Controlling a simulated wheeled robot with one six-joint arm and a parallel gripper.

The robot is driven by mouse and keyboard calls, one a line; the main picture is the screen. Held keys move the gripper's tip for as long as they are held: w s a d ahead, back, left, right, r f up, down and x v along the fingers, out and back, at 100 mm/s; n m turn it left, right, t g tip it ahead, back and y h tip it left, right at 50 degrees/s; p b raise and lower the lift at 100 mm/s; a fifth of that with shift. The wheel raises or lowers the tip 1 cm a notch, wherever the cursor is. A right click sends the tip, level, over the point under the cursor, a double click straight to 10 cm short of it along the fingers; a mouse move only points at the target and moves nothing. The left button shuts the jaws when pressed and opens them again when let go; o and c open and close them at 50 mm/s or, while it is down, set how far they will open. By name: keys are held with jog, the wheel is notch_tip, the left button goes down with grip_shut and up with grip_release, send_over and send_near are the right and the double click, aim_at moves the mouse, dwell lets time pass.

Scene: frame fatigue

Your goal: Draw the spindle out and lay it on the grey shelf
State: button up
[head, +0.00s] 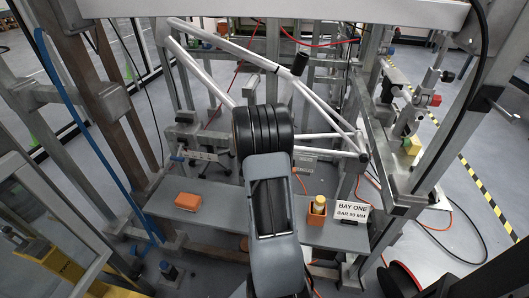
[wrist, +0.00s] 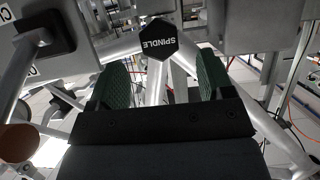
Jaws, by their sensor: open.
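The spindle (wrist: 170,43) shows in the wrist view as a black hexagonal end lettered SPINDLE, set where pale frame tubes meet. My gripper (wrist: 162,66) is open, with its two green-faced fingers below and either side of the spindle end. I cannot tell the depth between them, and no contact shows. In the head view my arm's dark wrist hides the fingers and the spindle. The grey shelf (head: 223,212) runs low across the middle of the head view, partly behind my arm.
An orange box (head: 188,201) lies on the shelf's left part. An orange holder with a yellow-topped piece (head: 317,209) and a BAY ONE sign (head: 351,212) stand at its right. White frame tubes (head: 225,47) and steel posts surround my arm. Bare shelf shows between box and arm.

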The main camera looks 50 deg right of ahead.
jog(key=shift+x, duration=1.65)
jog(key=shift+c, duration=0.4)
jog(key=c, duration=1)
jog(key=shift+c, duration=0.2)
jog(key=shift+a, duration=0.1)
jog(key=s+a, duration=0.6)
jog(key=a, duration=0.3)
jog(key=shift+a, duration=0.4)
jog(key=shift+s+a, duration=0.1)
jog(key=shift+s, duration=0.05)
dwell(0.4)
jog(key=shift+s+a, duration=0.25)
jog(key=shift+a, duration=0.2)
